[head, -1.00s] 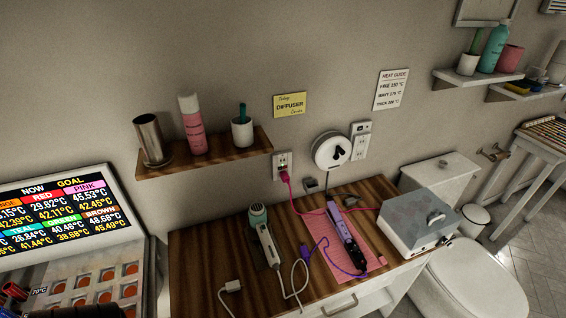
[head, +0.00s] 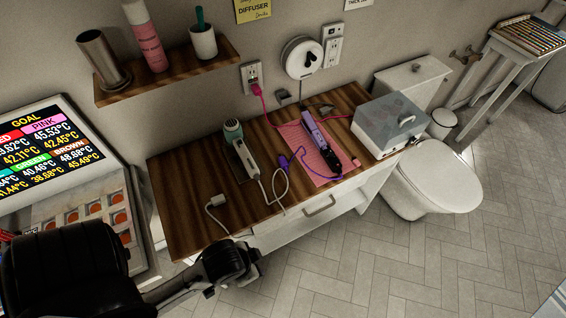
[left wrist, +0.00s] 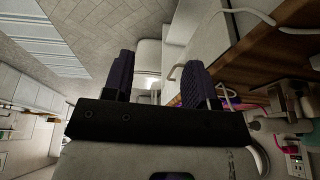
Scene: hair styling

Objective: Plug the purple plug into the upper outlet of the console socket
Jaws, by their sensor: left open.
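The purple plug (head: 284,161) lies on the wooden console top, at the left edge of the pink mat. Its purple cord loops to the purple hair straightener (head: 320,143) on the mat. A wall socket (head: 251,73) sits just above the console's back edge. A pink plug (head: 256,88) is in its lower outlet; the upper outlet looks empty. My left gripper (head: 252,262) is low in front of the console's front edge, well apart from the plug. In the left wrist view its two fingers (left wrist: 160,82) are apart with nothing between them. My right gripper is not in view.
A teal and white hair dryer (head: 239,148) and a white plug (head: 215,202) with a looping cord lie left of the mat (head: 298,142). A lidded box (head: 389,125) stands at the right. A shelf (head: 178,72) overhangs the back left. A second socket (head: 332,48) is farther right.

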